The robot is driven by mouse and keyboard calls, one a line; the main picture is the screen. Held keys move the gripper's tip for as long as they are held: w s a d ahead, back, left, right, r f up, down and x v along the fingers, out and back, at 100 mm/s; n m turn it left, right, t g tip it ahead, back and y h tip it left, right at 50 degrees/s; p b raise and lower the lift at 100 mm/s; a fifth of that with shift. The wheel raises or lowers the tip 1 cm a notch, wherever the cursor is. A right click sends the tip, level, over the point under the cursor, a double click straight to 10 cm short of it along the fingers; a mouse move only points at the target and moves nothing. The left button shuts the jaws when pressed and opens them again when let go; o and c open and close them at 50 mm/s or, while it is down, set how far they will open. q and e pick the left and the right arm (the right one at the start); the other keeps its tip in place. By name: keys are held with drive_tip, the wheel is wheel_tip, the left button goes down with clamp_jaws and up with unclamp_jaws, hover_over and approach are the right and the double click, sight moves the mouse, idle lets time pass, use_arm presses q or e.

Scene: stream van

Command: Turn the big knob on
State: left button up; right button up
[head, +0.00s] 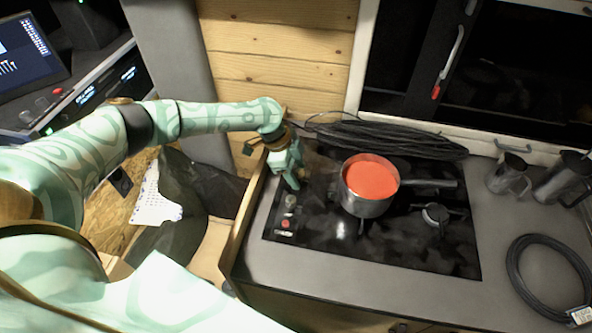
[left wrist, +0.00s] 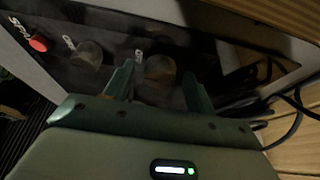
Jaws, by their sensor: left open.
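The black cooktop (head: 400,247) has a row of controls along its left edge. In the left wrist view, a round knob (left wrist: 160,68) stands between my fingertips. A second dark round knob (left wrist: 88,56) is to its left, and a small red control (left wrist: 38,43) lies beyond that. In the head view, one knob (head: 290,201) and the red control (head: 286,223) show in front of my left gripper (head: 293,182), which hides the knob at its fingers. My left gripper is open, pointing down at the panel. I cannot tell whether its fingers touch the knob. My right gripper is not in view.
A pot of red-orange liquid (head: 370,182) stands on the cooktop close to the right of my left gripper. Black cable (head: 390,138) lies behind it. A wooden edge (head: 243,222) borders the counter's left. Metal pitchers (head: 508,174) and a coiled cable (head: 522,283) are at right.

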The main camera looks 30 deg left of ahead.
use_arm(q)
drive_tip(key=c, duration=1)
drive_tip(key=shift+o, duration=0.2)
drive_tip(key=shift+r+n+p, duration=0.15)
drive_tip(key=shift+n+p, duration=0.15)
drive_tip(key=shift+p, duration=0.4)
drive_tip(key=n+t+y+p, duration=0.1)
drive_tip(key=n+p, duration=0.2)
drive_tip(key=p, duration=0.1)
drive_tip(key=n+t+y+p, duration=0.1)
drive_tip(key=n+p, duration=0.3)
drive_tip(key=p, duration=0.1)
drive_tip(key=n+t+y+p, duration=0.1)
drive_tip(key=n+p, duration=0.3)
drive_tip(key=p, duration=0.1)
drive_tip(key=shift+s+d, duration=0.25)
drive_tip(key=shift+s, duration=0.05)
drive_tip(key=n+y+p, duration=0.1)
drive_tip(key=n, duration=0.1)
drive_tip(key=shift+d+n+p, duration=0.1)
drive_tip(key=shift+n+p, duration=0.25)
drive_tip(key=shift+n, duration=0.05)
drive_tip(key=shift+n+y+p, duration=0.5)
drive_tip(key=shift+n+y, duration=0.2)
drive_tip(key=shift+n, duration=1.2)
